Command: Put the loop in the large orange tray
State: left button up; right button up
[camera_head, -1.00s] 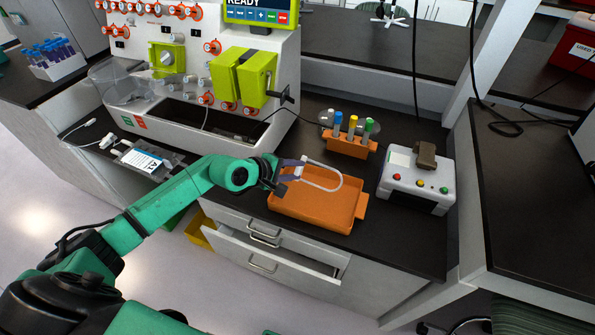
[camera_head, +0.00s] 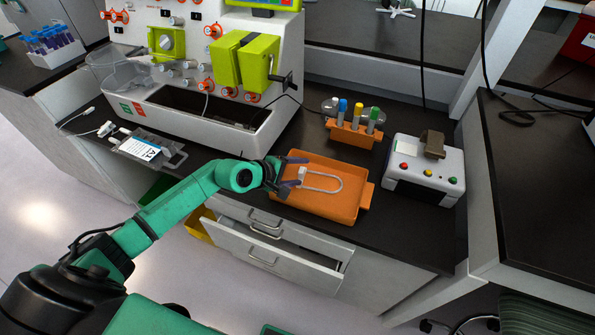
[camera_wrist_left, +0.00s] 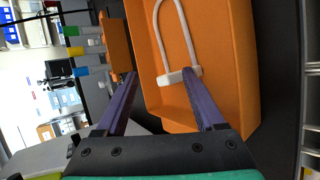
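The white loop (camera_head: 326,182) lies in the large orange tray (camera_head: 325,209) on the dark bench. In the left wrist view the loop (camera_wrist_left: 182,74) has a pale block at its near end and rests against the tray floor (camera_wrist_left: 221,60). My left gripper (camera_head: 299,172) is at the tray's left side, beside the loop's block end. Its two purple fingers (camera_wrist_left: 158,85) are spread wide, with one finger close to the block and nothing held between them. My right gripper is not in view.
An orange rack (camera_head: 352,135) with colored tubes stands behind the tray. A white device with colored buttons (camera_head: 426,173) stands to its right. The large cell processor (camera_head: 206,81) is at the left back. An open drawer (camera_head: 275,256) sticks out below the bench front.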

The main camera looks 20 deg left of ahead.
pick_arm(q)
jog(key=p+v, duration=0.4)
jog(key=v, duration=1)
jog(key=shift+s+a, duration=0.2)
jog(key=shift+a, duration=0.05)
jog(key=shift+r, duration=0.15)
